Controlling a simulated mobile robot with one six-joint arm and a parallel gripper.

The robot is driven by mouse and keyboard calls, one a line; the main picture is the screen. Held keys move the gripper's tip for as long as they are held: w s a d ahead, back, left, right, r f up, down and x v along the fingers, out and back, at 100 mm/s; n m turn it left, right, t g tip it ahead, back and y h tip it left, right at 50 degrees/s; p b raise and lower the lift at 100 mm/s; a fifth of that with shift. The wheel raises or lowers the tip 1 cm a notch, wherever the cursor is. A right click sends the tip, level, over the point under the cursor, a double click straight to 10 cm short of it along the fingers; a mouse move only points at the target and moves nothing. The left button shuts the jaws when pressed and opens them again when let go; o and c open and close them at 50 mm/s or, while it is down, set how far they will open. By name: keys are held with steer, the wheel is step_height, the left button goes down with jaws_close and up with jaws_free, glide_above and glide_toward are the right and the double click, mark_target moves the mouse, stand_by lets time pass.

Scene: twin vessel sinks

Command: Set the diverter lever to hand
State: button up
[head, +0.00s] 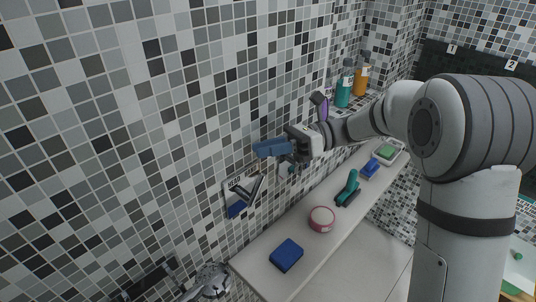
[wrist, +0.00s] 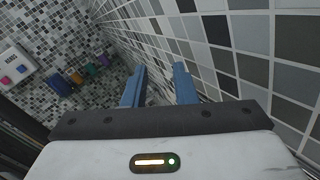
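A pale wall plate (head: 230,184) with small lettering is on the tiled wall, left of centre in the head view. A dark and grey lever-like part (head: 248,190) crosses it, with a blue patch at its lower edge; I cannot read which marking it points to. My gripper (head: 264,149) is above and to the right of the plate, apart from it, close to the wall. In the wrist view my gripper (wrist: 160,72) has its two blue fingers spread with an empty gap between them. The plate and lever are not clearly visible in the wrist view.
A pale ledge (head: 256,262) below carries a blue block (head: 286,255), a pink round tin (head: 321,219) and a teal object (head: 348,188). Teal (head: 344,88) and orange (head: 361,80) bottles stand farther back. A shower head (head: 207,284) is at bottom left. The tiled wall beside my fingers is close.

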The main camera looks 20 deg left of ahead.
steer(key=shift+s+a+f+n, duration=0.15)
steer(key=shift+s+a+n, duration=0.05)
steer(key=shift+s+n, duration=0.15)
steer(key=shift+c, duration=1.4)
steer(key=s+n+h, duration=0.1)
steer(key=s+h, duration=0.1)
steer(key=s+a+f+n+h, duration=0.1)
steer(key=s+n+h, duration=0.1)
steer(key=s+a+f+n+h+b, duration=0.1)
steer(key=s+n+h, duration=0.1)
steer(key=shift+s+f, duration=0.1)
steer(key=shift+s, duration=0.25)
jaws_close()
steer(key=s+f+n+t+h, duration=0.2)
steer(key=s+n+t+h, duration=0.1)
steer(key=s+n+h, duration=0.3)
step_height(320, 180, up, 9)
steer(key=w+a+n+t+h+b, duration=0.1)
steer(key=w+a+n+t+b, duration=0.1)
steer(key=n+t, duration=1.1)
steer(key=p, duration=0.2)
glide_above(251, 198)
steer(key=f, duration=1)
steer(key=shift+s+a+f, duration=0.1)
steer(key=shift+s, duration=0.1)
steer(key=shift+w+f, duration=0.2)
steer(key=shift+f, duration=0.1)
